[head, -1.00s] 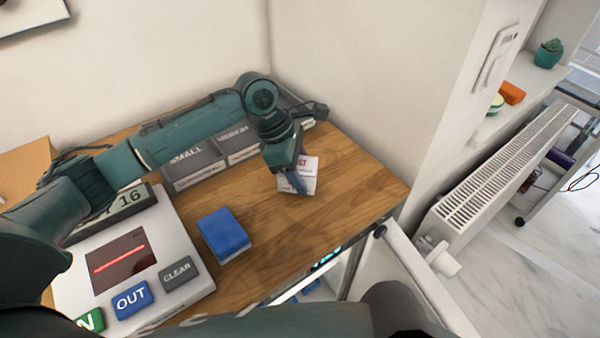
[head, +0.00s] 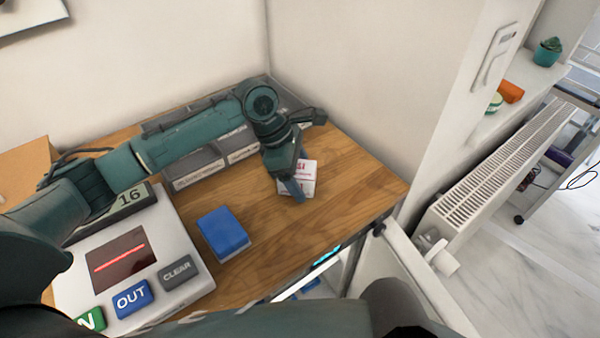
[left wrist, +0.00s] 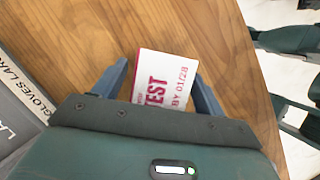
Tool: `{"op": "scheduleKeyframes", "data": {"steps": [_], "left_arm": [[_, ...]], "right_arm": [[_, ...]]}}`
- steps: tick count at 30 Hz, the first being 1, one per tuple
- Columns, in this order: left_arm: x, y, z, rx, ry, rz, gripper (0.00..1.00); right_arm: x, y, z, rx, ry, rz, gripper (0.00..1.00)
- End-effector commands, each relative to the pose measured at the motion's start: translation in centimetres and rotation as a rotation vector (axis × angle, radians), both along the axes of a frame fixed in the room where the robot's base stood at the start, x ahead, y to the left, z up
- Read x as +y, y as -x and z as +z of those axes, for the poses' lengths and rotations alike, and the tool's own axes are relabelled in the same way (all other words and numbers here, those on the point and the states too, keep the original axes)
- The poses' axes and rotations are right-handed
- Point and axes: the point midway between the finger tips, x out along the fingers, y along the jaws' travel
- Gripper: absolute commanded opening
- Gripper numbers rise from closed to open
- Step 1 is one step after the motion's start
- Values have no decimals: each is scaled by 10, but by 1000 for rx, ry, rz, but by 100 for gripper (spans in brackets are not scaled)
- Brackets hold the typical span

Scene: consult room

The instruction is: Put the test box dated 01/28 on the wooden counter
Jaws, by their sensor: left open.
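The test box (head: 310,178) is white with red print and sits on the wooden counter (head: 345,200) near its right end. In the left wrist view the box (left wrist: 165,85) reads "TEST" and "BY 01/28". My left gripper (head: 299,190) is at the box, pointing down. In the left wrist view the open fingers of the left gripper (left wrist: 163,85) stand on either side of the box, with small gaps. The gripper hides part of the box in both views. My right gripper is not in view.
A blue box (head: 222,232) lies on the counter beside the scanner panel (head: 190,235) with its OUT and CLEAR buttons. Grey glove boxes (head: 195,170) stand along the wall behind my left arm. A radiator (head: 490,170) is to the right. The counter's right end is mostly clear.

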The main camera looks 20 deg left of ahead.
Motion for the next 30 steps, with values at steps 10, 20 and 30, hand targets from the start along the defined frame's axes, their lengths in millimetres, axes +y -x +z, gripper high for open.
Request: {"op": "scheduleKeyframes", "data": {"steps": [10,20,30], "left_arm": [[19,1,47,-5,0,1,72],[42,4,103,-2,0,1,72],[46,6,114,1,0,0,72]], "right_arm": [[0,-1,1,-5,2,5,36],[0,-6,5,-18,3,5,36],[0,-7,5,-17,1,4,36]]}}
